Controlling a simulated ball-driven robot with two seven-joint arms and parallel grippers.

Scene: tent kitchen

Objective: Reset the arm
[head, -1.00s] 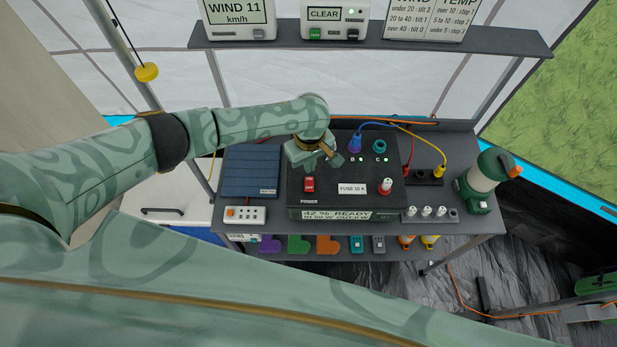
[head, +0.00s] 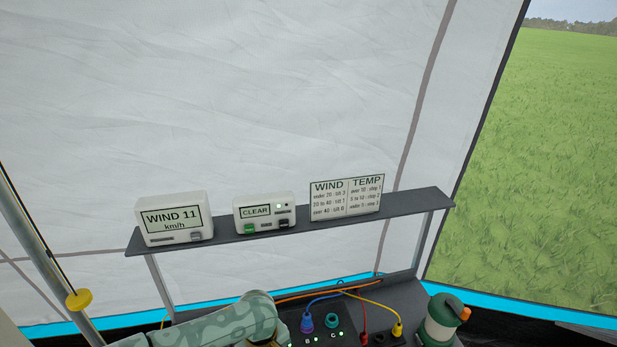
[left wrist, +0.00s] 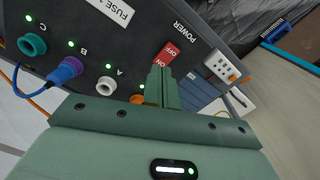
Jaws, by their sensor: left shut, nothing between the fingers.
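My left arm (head: 222,322) comes in along the bottom of the head view, and its gripper is cut off by the bottom edge there. In the left wrist view my left gripper (left wrist: 162,76) is shut and empty, its fingertips near the red power switch (left wrist: 168,54) on the dark power box (left wrist: 138,42). I cannot tell whether the fingers touch the box. The white socket A (left wrist: 106,86) is beside the fingers. My right gripper is in neither view.
A grey shelf (head: 330,221) carries a wind display (head: 173,219), a CLEAR display (head: 264,213) and a WIND/TEMP card (head: 346,198). A lantern (head: 440,320) stands at the right. Blue, red and yellow cables (head: 373,307) run by the box. A yellow float (head: 78,299) hangs at left.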

